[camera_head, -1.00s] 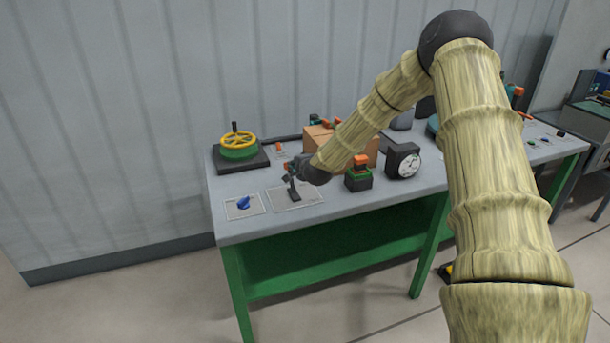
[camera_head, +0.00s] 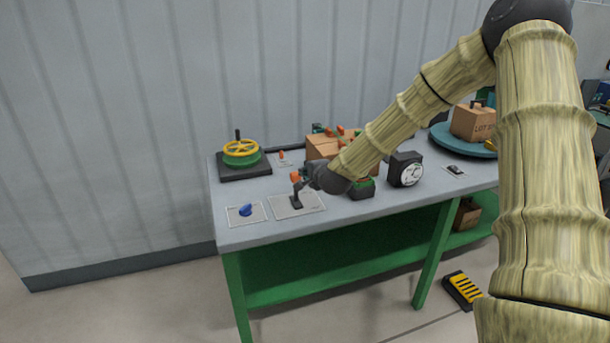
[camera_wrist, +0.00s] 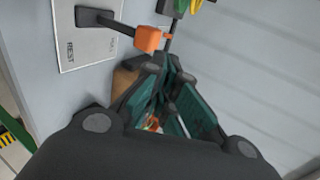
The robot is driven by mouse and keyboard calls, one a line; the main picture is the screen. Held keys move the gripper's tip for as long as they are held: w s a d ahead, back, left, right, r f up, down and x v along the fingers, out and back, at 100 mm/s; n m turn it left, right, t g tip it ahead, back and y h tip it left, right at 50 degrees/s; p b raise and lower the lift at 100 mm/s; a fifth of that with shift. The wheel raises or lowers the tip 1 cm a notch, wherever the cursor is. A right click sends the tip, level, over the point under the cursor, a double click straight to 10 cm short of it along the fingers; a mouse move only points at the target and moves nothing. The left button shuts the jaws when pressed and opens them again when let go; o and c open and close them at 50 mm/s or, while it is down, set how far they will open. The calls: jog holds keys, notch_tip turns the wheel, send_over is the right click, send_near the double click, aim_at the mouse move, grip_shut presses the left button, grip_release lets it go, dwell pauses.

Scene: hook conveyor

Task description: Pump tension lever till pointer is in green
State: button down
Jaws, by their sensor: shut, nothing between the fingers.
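The tension lever (camera_head: 297,190) is a dark arm with an orange tip, standing on a pale plate (camera_head: 312,204) near the table's front left. In the wrist view the lever's orange tip (camera_wrist: 148,38) is just ahead and left of my fingers, and the plate (camera_wrist: 88,47) reads "REST" at one end. My gripper (camera_head: 306,179) is shut and empty, right beside the lever's tip; its teal fingers (camera_wrist: 172,70) fill the middle of the wrist view. I cannot tell if they touch. A black box with a white round dial (camera_head: 411,174) stands to the right; its pointer is too small to read.
A yellow handwheel (camera_head: 241,150) on a dark base stands at the back left. A blue knob (camera_head: 246,210) sits left of the lever. A carton (camera_head: 322,145) and a green-black box (camera_head: 362,189) are behind and beside my wrist. A turntable (camera_head: 449,140) is farther right.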

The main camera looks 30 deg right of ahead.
jog(key=v, duration=0.2)
jog(key=shift+s+a+r, duration=0.15)
jog(key=shift+s+r, duration=0.15)
dwell(0.8)
